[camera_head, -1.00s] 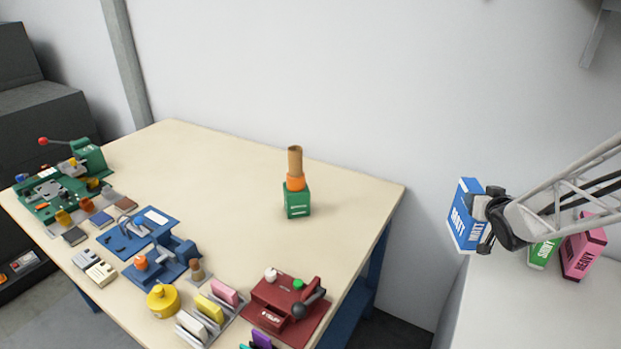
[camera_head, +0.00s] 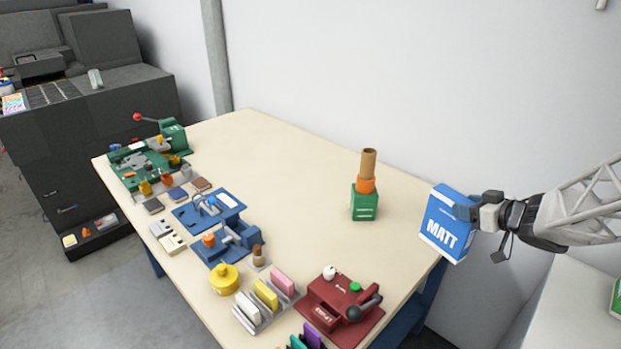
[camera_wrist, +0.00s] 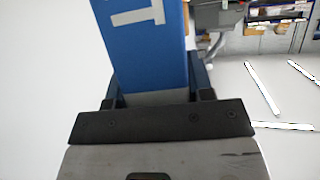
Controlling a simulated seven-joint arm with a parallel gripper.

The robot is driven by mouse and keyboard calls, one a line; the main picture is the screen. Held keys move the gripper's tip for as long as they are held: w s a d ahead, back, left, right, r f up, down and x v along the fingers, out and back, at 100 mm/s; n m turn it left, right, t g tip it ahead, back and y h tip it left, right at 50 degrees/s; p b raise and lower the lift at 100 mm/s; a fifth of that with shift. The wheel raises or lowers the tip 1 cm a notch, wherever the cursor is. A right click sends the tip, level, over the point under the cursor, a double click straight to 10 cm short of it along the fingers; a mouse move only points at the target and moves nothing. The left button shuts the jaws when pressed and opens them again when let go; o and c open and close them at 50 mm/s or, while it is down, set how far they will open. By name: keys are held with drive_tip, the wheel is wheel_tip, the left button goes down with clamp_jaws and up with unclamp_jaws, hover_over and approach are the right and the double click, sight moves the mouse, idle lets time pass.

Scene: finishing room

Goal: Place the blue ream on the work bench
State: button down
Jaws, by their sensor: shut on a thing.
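The blue ream (camera_head: 444,226), a blue box-shaped pack with white "MATT" lettering, is held in the air at the right end of the work bench. It also fills the upper middle of the wrist view (camera_wrist: 148,45). My gripper (camera_head: 470,211) is shut on its right edge; in the wrist view the fingers (camera_wrist: 155,95) sit on both sides of the pack. The work bench (camera_head: 300,190) has a pale top and blue legs. The ream overlaps the bench's right corner in the head view, tilted slightly, above the top's level.
A green box (camera_head: 364,203) with an orange and brown cylinder stacked on it stands near the bench's back right. A red press (camera_head: 342,303), blue device (camera_head: 222,228) and green machine (camera_head: 150,162) line the front and left. The middle of the bench is clear.

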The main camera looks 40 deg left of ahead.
drive_tip(key=s+a+n+g, duration=0.2)
drive_tip(key=s+a+g, duration=0.1)
drive_tip(key=s, duration=0.1)
drive_tip(key=shift+a+f+n+y, duration=0.3)
drive_tip(key=shift+f+n, duration=0.05)
drive_tip(key=shift+n, duration=0.05)
drive_tip(key=w+a+f, duration=0.1)
drive_tip(key=w+a, duration=0.7)
drive_tip(key=w, duration=0.5)
drive_tip(key=shift+w+a+f, duration=0.15)
drive_tip(key=shift+a+f, duration=0.1)
drive_tip(key=shift+a, duration=0.1)
idle(0.5)
drive_tip(key=shift+f, duration=1.9)
